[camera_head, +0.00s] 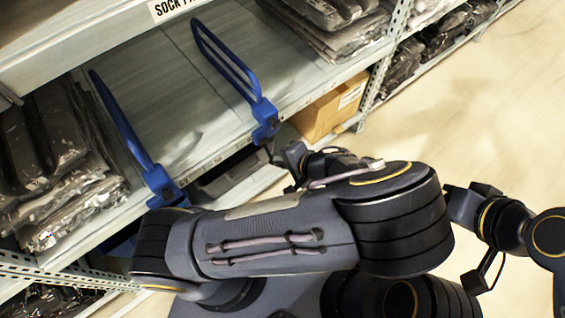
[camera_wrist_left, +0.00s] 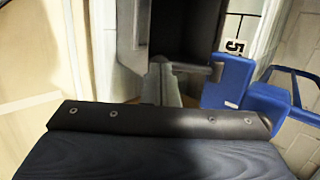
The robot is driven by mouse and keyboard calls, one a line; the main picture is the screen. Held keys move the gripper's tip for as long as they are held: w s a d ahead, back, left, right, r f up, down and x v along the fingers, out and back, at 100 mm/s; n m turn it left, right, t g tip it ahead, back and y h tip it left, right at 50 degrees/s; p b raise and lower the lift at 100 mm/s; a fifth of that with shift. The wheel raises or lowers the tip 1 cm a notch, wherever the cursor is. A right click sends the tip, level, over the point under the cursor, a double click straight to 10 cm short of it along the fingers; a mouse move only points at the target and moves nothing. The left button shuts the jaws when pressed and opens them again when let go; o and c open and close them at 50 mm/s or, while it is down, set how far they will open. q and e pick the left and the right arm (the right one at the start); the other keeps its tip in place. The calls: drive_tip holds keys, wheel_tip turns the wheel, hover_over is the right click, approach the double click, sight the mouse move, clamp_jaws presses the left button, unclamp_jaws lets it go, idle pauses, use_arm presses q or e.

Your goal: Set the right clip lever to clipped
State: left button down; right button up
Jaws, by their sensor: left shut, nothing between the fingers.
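Two blue dividers with clip levers stand on the shelf's front edge. The right clip lever (camera_head: 265,122) is at the foot of the right divider (camera_head: 226,58). The left clip lever (camera_head: 160,185) is at the foot of the left divider (camera_head: 120,120). My left gripper (camera_head: 269,150) is shut and empty, just below the right clip lever; I cannot tell whether they touch. In the left wrist view my left gripper (camera_wrist_left: 165,82) is beside the blue clip parts (camera_wrist_left: 230,80). My right gripper (camera_head: 470,240) is partly in view at the right; its jaws are unclear.
The shelf (camera_head: 175,85) between the dividers is bare. Bagged dark garments (camera_head: 60,165) lie left of the left divider, and more (camera_head: 330,25) lie to the right. A cardboard box (camera_head: 330,105) sits on a lower shelf. The floor (camera_head: 480,110) at right is clear.

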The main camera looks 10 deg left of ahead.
use_arm(q)
drive_tip(key=f+t+y+b, duration=0.1)
drive_tip(key=a+f+t+y+b, duration=0.1)
drive_tip(key=y, duration=0.1)
drive_tip(key=shift+w, duration=0.4)
drive_tip(key=shift+r+p, duration=0.35)
drive_tip(key=shift+r, duration=0.45)
